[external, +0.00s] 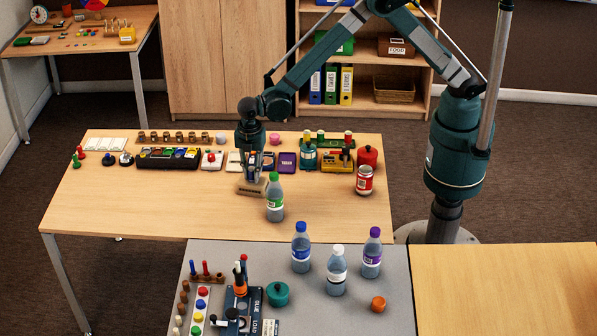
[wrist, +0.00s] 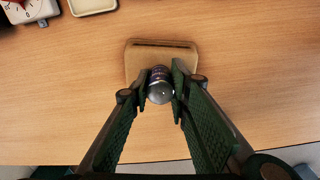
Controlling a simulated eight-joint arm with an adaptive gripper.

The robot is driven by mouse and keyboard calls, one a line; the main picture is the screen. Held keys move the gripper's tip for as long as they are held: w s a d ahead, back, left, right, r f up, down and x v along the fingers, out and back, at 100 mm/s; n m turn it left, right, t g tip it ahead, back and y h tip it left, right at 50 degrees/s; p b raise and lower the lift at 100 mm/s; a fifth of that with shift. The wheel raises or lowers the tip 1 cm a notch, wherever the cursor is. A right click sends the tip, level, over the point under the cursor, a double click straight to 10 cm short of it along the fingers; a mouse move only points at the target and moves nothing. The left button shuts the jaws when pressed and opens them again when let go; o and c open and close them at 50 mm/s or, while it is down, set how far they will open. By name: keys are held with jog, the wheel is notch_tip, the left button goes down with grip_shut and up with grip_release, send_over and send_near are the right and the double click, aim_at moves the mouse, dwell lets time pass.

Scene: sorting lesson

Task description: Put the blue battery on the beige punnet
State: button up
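A small upright cylinder with a silvery end and a blue-purple band, seemingly the blue battery (wrist: 160,86), sits between the fingertips of my gripper (wrist: 160,88). The pads appear to touch it on both sides. It is over the front edge of a tan wooden block (wrist: 140,58); I cannot tell whether it rests there or is lifted. In the external view my gripper (external: 251,178) points down over this block, and the battery is mostly hidden. A cream tray with a tan rim, likely the beige punnet (external: 234,161), lies just behind; its edge shows in the wrist view (wrist: 92,4).
A green-capped bottle (external: 274,201) stands close to the right of my gripper. A red-and-white clock-like device (external: 212,160) is left of the cream tray, and a purple tray (external: 287,162) is to the right. The table's front left is clear.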

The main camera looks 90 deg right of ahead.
aim_at(252, 168)
jog(key=o, duration=0.5)
jog(key=shift+c, duration=0.2)
jog(key=shift+r, duration=0.15)
notch_tip(252, 168, up, 12)
jog(key=p, duration=0.2)
dwell(0.8)
jog(key=shift+r, duration=0.1)
